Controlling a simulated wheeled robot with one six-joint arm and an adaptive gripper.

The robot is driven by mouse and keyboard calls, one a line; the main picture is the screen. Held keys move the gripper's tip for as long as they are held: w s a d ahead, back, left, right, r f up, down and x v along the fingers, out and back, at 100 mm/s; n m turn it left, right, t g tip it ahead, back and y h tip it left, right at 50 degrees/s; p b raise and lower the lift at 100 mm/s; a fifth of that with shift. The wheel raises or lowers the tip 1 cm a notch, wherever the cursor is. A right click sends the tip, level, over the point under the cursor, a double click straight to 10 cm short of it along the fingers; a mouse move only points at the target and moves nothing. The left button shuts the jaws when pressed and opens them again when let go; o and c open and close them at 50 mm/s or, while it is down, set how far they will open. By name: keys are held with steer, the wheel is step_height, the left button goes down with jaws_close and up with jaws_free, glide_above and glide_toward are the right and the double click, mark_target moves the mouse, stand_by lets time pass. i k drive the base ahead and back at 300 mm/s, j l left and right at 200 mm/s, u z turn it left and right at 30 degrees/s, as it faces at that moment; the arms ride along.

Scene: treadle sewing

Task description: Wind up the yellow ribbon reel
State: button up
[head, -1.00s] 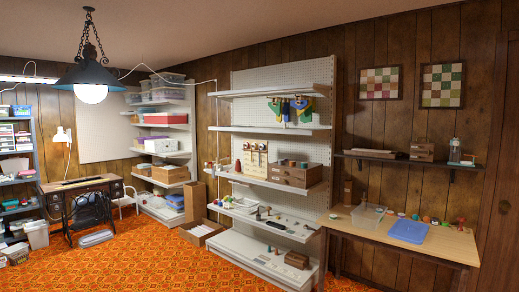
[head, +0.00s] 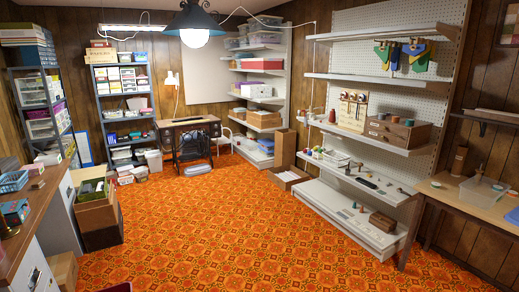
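I cannot make out a yellow ribbon reel for sure in the head view. Small spools (head: 332,116) stand at the left end of the middle shelf of the pegboard unit, too small to tell one from another. More small items lie on the lower shelf (head: 375,188). Green, yellow, blue and red pieces (head: 417,56) hang on the pegboard. My gripper is not in view.
Open orange patterned carpet (head: 215,225) fills the middle. The treadle sewing table (head: 188,125) stands at the back. Cardboard boxes (head: 97,215) stand by the left counter (head: 45,215). A wooden table (head: 450,215) stands at right, and an open carton (head: 285,180) sits near the shelves.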

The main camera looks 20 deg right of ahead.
mark_target(352, 96)
steer(key=i+l+z, duration=0.3)
steer(key=i, duration=0.25)
steer(key=i+l+z, duration=0.35)
steer(key=i, duration=0.2)
steer(key=i+z, duration=0.3)
steer(key=i, duration=0.25)
steer(key=i+l+u, duration=0.25)
steer(key=i+u, duration=0.15)
steer(key=i, duration=0.45)
steer(key=i+l+u, duration=0.4)
steer(key=i, duration=0.45)
steer(key=i+l+u, duration=0.45)
steer(key=i+l, duration=0.3)
steer(key=l, duration=0.1)
